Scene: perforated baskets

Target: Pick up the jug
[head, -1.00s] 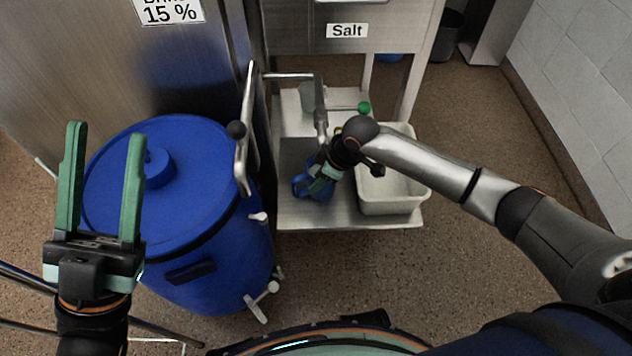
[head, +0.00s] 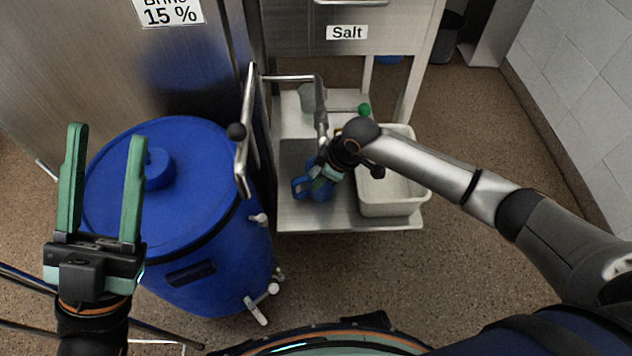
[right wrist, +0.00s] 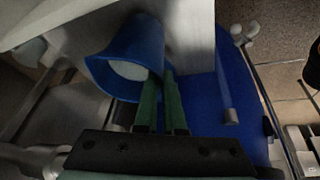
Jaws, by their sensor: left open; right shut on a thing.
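The blue jug (head: 323,189) is at the lower steel shelf below the salt bin, its handle to the left. In the right wrist view the jug (right wrist: 128,52) shows its round open mouth. My right gripper (head: 325,175) reaches down to it from the right. In the right wrist view its green fingers (right wrist: 166,80) are close together against the jug's side, shut on it; the exact part gripped is partly hidden. I cannot tell whether the jug touches the shelf. My left gripper (head: 103,150) is open and empty above the blue barrel.
The blue barrel (head: 215,165) with its lid stands left of the shelf (head: 300,217). A white tub (head: 395,205) sits right of the jug. A steel pipe with a lever (head: 247,130) rises between barrel and shelf. The floor at the right is clear.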

